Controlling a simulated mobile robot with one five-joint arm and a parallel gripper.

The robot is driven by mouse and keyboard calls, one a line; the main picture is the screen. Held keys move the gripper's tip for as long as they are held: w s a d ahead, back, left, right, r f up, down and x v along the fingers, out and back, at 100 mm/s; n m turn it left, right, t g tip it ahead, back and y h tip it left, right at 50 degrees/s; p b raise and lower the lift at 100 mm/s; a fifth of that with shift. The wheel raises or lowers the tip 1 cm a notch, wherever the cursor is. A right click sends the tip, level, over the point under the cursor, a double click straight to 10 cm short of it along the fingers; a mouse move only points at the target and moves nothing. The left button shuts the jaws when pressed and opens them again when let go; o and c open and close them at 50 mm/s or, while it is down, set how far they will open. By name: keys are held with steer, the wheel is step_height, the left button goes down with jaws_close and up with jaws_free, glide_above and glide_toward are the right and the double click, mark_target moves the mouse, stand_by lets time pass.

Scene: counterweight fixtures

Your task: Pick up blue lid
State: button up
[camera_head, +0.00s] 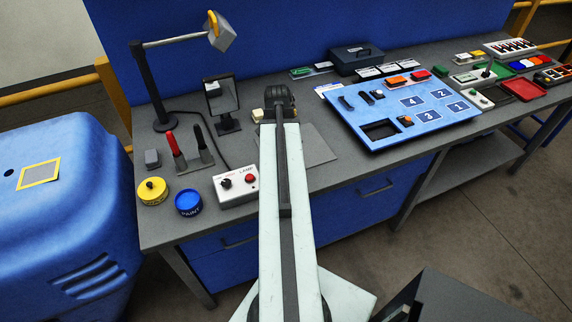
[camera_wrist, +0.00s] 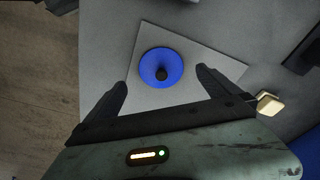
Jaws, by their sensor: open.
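In the wrist view the blue lid (camera_wrist: 152,78) is a round blue disc with a dark knob at its middle. It lies on a flat grey plate (camera_wrist: 210,58). My gripper (camera_wrist: 162,80) is open and empty, with one finger to each side of the lid and apart from it. In the head view my gripper (camera_head: 278,98) is over the workbench at the end of my arm, and the lid is hidden there. A blue can marked PAINT (camera_head: 188,202) stands near the bench's front left.
A yellow can (camera_head: 152,191) and a box with knobs (camera_head: 236,185) stand near the PAINT can. A cream block (camera_wrist: 269,103) lies close to the right of my gripper. A lamp (camera_head: 157,110) and a small mirror (camera_head: 222,97) stand behind. A blue numbered board (camera_head: 430,125) lies to the right.

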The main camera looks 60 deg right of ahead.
steer(key=f+b, duration=0.2)
steer(key=d+f+b, duration=0.1)
steer(key=f+b, duration=0.2)
steer(key=shift+d+f, duration=0.1)
steer(key=shift+f, duration=0.05)
steer(key=shift+r, duration=0.25)
steer(key=c, duration=1.4)
